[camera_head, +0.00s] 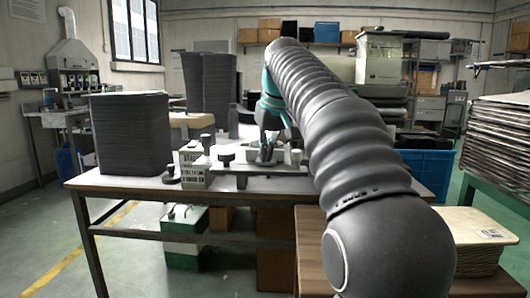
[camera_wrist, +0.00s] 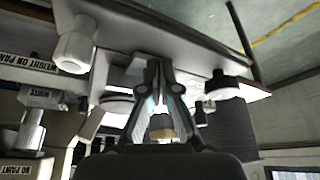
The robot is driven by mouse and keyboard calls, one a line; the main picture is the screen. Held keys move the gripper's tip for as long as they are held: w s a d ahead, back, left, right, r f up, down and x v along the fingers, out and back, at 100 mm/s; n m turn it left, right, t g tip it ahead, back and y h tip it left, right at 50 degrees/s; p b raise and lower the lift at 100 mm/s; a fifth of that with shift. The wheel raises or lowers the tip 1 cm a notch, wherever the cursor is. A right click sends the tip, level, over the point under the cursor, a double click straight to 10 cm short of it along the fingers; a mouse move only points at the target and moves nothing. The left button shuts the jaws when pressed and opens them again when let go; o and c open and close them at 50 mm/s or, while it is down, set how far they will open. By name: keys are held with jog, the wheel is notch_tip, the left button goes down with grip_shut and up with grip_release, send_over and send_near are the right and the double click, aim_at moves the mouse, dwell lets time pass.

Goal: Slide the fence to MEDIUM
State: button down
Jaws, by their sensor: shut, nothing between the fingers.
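A pale fixture (camera_head: 243,167) with knobs lies on the work table; no MEDIUM mark is readable on it in either view, and I cannot tell for certain which part is the fence. A black knob (camera_head: 226,158) stands on the fixture; a black knob also shows in the wrist view (camera_wrist: 228,86). A light round knob (camera_wrist: 74,48) is at the upper left of the wrist view. My gripper (camera_head: 267,153) is low over the fixture, to the right of the black knob. Its fingers (camera_wrist: 160,68) are shut and empty; whether the tips touch the fixture is hidden.
A box with printed labels (camera_head: 193,168) stands left of the fixture. A tall dark stack (camera_head: 130,135) is on the table's left, with more dark stacks (camera_head: 209,83) behind. My arm covers the table's right part. A blue crate (camera_head: 428,172) is at right.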

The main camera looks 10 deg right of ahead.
jog(key=shift+w+d+p, duration=0.25)
jog(key=shift+w+p, duration=0.35)
jog(key=shift+w, duration=0.2)
jog(key=shift+s, duration=0.1)
jog(key=shift+s+a, duration=0.2)
jog(key=shift+s, duration=0.3)
jog(key=shift+r+p, duration=0.6)
jog(key=shift+r, duration=2.9)
jog(key=shift+s, duration=0.15)
